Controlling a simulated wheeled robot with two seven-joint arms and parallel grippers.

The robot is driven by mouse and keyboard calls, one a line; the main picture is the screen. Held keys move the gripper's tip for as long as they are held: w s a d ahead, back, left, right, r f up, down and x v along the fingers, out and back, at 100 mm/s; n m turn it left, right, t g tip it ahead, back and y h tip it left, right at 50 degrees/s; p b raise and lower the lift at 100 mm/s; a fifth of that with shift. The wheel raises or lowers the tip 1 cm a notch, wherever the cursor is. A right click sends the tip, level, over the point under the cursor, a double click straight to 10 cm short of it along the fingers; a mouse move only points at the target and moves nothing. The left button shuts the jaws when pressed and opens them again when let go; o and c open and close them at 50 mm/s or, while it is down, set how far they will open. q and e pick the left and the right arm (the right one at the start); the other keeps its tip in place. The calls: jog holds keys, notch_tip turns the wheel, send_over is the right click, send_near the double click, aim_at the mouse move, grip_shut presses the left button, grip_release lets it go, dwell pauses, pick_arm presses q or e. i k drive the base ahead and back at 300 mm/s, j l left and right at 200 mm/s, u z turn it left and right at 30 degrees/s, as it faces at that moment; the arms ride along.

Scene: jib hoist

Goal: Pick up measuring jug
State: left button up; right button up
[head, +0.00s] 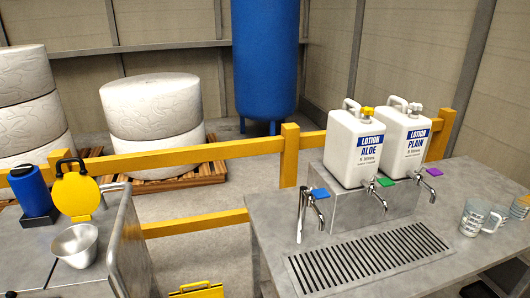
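Three greyish, see-through vessels with pale bands stand close together on the right end of the grey counter in the head view: a left one (473,217), a middle one (495,218) and a right one (520,206). They look like measuring jugs, and at least one has a handle. The markings are too small to read, so I cannot tell which is the task's jug. No gripper fingers are visible. Dark shapes at the lower right and lower left edges may be parts of my arms.
The counter (270,215) holds a slotted drain grate (370,257), several taps, a Lotion Aloe can (355,145) and a Lotion Plain can (405,145). A metal bowl (75,245) sits on the left bench. A yellow rail (235,147) runs behind. Counter space between grate and jugs is clear.

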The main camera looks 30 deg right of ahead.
aim_at(476, 211)
jog(key=z, duration=2.55)
